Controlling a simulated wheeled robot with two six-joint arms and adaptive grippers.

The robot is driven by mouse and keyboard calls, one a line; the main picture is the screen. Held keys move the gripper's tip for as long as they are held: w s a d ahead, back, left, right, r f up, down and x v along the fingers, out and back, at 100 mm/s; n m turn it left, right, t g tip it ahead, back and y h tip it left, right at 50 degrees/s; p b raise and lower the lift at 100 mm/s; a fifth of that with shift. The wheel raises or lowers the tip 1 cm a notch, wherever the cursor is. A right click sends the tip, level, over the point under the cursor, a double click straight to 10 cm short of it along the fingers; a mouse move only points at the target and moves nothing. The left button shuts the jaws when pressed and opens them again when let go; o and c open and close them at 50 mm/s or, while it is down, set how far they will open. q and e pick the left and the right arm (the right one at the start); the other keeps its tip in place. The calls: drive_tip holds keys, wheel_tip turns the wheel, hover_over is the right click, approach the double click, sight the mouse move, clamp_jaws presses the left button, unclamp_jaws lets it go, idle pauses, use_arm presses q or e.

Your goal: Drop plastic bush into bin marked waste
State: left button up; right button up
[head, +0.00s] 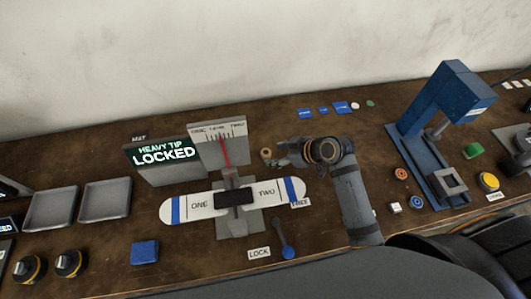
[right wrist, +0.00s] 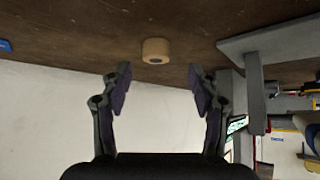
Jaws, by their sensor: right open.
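A small beige ring with a dark centre hole, apparently the plastic bush (head: 266,154), lies on the brown bench right of the propeller balance. It also shows in the right wrist view (right wrist: 155,50), just beyond the fingertips and between their lines. My right gripper (head: 280,157) is low over the bench, close to the ring's right side. Its two fingers (right wrist: 157,85) are spread wide with nothing between them. No bin marked waste shows in either view. My left gripper is not in view.
The balance holds a white propeller (head: 200,205) left of my right gripper; a sign (head: 163,155) behind reads "HEAVY TIP LOCKED". A blue lever (head: 284,238) stands in front. A blue press (head: 440,100) is at right, two grey trays (head: 105,203) at left. Blue pieces (head: 323,110) lie behind.

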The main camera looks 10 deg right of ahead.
sight(268, 153)
drive_tip(key=shift+w+f, duration=0.15)
drive_tip(key=p+x, duration=0.1)
drive_tip(key=x, duration=0.4)
drive_tip(key=shift+w, duration=0.2)
drive_tip(key=shift+d, duration=0.1)
drive_tip(key=shift+s, duration=0.1)
drive_tip(key=shift+c, duration=0.5)
drive_tip(key=shift+c, duration=1.1)
drive_tip(key=c, duration=0.8)
